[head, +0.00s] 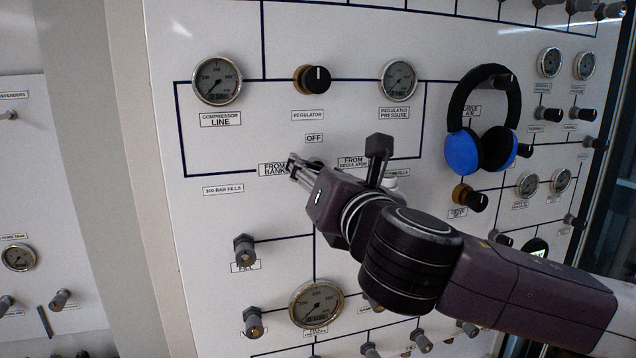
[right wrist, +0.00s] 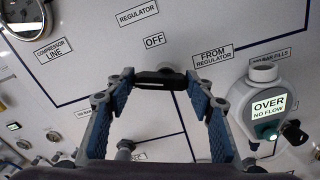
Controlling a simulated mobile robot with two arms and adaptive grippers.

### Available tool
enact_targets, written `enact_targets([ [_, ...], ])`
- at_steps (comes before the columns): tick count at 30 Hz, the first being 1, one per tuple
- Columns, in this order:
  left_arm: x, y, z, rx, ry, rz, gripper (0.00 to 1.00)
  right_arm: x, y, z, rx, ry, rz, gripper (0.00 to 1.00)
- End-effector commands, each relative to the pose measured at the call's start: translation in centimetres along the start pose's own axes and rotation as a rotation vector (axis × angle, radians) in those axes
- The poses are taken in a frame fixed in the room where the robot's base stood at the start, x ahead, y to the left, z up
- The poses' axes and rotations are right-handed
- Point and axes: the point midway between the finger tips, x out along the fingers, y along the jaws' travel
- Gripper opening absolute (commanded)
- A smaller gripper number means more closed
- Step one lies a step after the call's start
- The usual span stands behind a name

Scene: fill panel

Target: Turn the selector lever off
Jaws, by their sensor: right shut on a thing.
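The black selector lever (right wrist: 158,80) sits below the OFF label (right wrist: 154,41) in the right wrist view. It lies as a short dark bar across the gap between my fingertips. My right gripper (right wrist: 160,76) is shut on it, with one fingertip at each end of the bar. In the head view my right gripper (head: 296,168) reaches the panel between the FROM BANK label (head: 274,169) and the FROM REGULATOR label (head: 353,162), below OFF (head: 314,138). There the gripper hides most of the lever, so its exact pointing is unclear. My left gripper is not in view.
Above are the compressor line gauge (head: 217,81), regulator knob (head: 312,79) and regulated pressure gauge (head: 398,81). Blue-and-black headphones (head: 463,152) hang at right. A grey device (right wrist: 268,95) reading OVER NO FLOW stands close to the gripper's right finger in the wrist view.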

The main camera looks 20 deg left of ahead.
Motion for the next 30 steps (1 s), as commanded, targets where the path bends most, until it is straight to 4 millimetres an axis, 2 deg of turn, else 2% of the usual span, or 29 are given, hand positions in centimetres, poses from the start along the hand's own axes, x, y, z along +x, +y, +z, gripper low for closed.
enact_targets([
  [1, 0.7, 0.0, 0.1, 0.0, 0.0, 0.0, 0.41, 0.0, -0.1, -0.2, 0.047, -0.001, 0.0, 0.25],
  [9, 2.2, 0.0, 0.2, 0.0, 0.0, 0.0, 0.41, 0.0, -0.2, 0.0, 0.304, -0.002, 0.0, 0.25],
  [30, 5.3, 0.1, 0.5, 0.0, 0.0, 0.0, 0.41, 0.0, -0.6, 0.5, 0.944, -0.002, -0.001, 0.25],
])
